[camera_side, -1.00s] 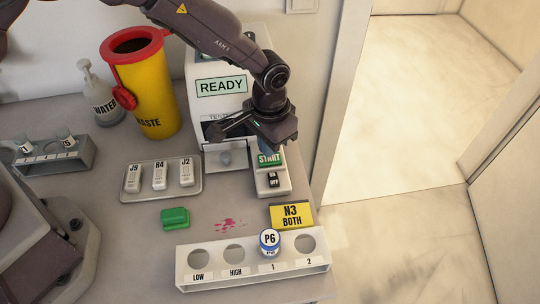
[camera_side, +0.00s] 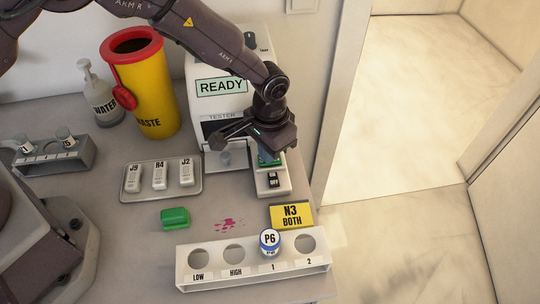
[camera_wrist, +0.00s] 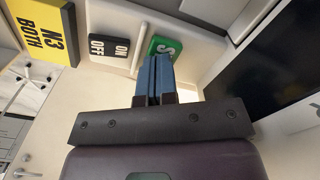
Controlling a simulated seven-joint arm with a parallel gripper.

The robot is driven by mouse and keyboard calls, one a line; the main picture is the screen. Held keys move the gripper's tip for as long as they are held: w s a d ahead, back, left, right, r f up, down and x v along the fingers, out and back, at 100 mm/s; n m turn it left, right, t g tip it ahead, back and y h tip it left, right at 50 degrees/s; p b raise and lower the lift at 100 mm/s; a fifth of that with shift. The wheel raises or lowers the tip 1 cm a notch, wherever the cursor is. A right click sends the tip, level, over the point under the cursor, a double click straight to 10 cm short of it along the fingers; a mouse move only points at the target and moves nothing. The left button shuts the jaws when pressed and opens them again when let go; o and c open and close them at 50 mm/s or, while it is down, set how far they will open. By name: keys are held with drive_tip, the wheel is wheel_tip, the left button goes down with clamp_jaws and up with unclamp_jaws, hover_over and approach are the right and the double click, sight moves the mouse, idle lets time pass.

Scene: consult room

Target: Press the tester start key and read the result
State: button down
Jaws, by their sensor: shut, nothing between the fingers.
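The white tester (camera_side: 236,105) stands at the back of the table, and its screen (camera_side: 222,87) reads READY. The green start key (camera_side: 263,160) is on the small white panel at the tester's front right, mostly hidden by my gripper in the side view. In the wrist view the green key (camera_wrist: 166,45) shows an S, with the blue fingertips (camera_wrist: 154,75) right at its edge. My gripper (camera_side: 262,150) is shut and empty, pointing down at the key. I cannot tell whether the fingertips touch it. A black ON/OFF switch (camera_side: 273,179) sits just in front.
A yellow N3 BOTH card (camera_side: 291,216) and a white rack (camera_side: 190,262) with vial P6 (camera_side: 269,242) stand in front. The yellow waste bin (camera_side: 150,95) stands behind.

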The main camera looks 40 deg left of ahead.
drive_tip(key=shift+f, duration=0.15)
drive_tip(key=shift+r, duration=3.55)
drive_tip(key=shift+s+f, duration=0.1)
drive_tip(key=shift+s+a+f+g, duration=0.3)
drive_tip(key=shift+s+a+f, duration=0.1)
drive_tip(key=shift+s, duration=0.25)
drive_tip(key=s+a+r+n+t, duration=0.1)
drive_tip(key=s+a+r+t, duration=0.2)
drive_tip(key=s+a+r, duration=0.7)
drive_tip(key=s+a+r+n+t, duration=0.2)
drive_tip(key=s+a+r, duration=0.8)
drive_tip(key=r, duration=0.5)
drive_tip(key=shift+s+a+r+t, duration=0.4)
drive_tip(key=shift+s+t, duration=0.2)
drive_tip(key=shift+s, duration=0.35)
